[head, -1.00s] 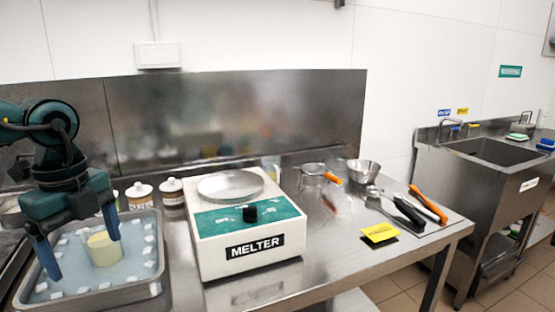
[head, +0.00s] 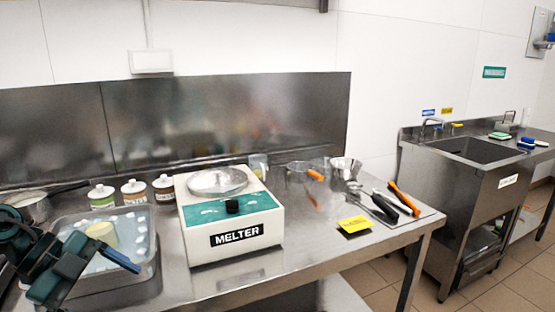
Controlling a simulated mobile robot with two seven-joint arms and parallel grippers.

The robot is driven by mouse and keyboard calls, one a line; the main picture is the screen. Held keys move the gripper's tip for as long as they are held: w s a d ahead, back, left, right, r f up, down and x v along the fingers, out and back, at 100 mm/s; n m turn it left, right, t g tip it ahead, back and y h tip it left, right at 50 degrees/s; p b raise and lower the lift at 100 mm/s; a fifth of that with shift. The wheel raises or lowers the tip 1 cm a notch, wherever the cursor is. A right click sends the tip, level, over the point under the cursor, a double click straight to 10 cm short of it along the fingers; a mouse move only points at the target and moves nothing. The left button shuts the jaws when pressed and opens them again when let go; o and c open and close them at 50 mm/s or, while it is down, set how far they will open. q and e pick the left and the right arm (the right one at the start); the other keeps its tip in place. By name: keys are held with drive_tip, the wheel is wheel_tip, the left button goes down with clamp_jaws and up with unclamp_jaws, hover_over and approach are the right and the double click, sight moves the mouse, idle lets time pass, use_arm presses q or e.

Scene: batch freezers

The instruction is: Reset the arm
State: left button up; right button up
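My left gripper (head: 82,275) is at the lower left of the head view, low over the near-left side of the metal tray (head: 150,272). One blue finger shows, pointing right over the tray; the other finger is not clearly visible, so I cannot tell how far the gripper is open. The pale yellow cylinder (head: 102,233) stands in the tray among small white blocks, apart from the visible finger. My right gripper is not in view.
A white and green melter (head: 236,236) stands right of the tray. Three lidded jars (head: 134,191) and a pan (head: 36,205) are behind the tray. Utensils (head: 384,207) and a yellow card (head: 354,225) lie right of the melter. A sink (head: 470,150) is at the right.

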use_arm(q)
drive_tip(key=s+d+f+n+t+y+p, duration=0.1)
drive_tip(key=s+d+f+n+t+p, duration=0.1)
drive_tip(key=f+n+t, duration=0.5)
drive_tip(key=s+d+f+n+t+y+p, duration=0.1)
drive_tip(key=s+d+f+n+t+y, duration=0.1)
drive_tip(key=f+n+t, duration=0.5)
drive_tip(key=s+d+f+n+g+y+p, duration=0.1)
drive_tip(key=s+d+f+n+g, duration=0.1)
drive_tip(key=d, duration=0.4)
drive_tip(key=s+d+f+n+g+y, duration=0.1)
drive_tip(key=s+d+f+n+g, duration=0.1)
drive_tip(key=s+d+f+g, duration=0.2)
drive_tip(key=d+f, duration=0.3)
drive_tip(key=shift+s+p, duration=0.35)
drive_tip(key=shift+s, duration=0.05)
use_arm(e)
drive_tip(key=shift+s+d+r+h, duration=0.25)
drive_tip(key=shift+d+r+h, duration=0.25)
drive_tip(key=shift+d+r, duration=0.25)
use_arm(q)
drive_tip(key=shift+d, duration=0.1)
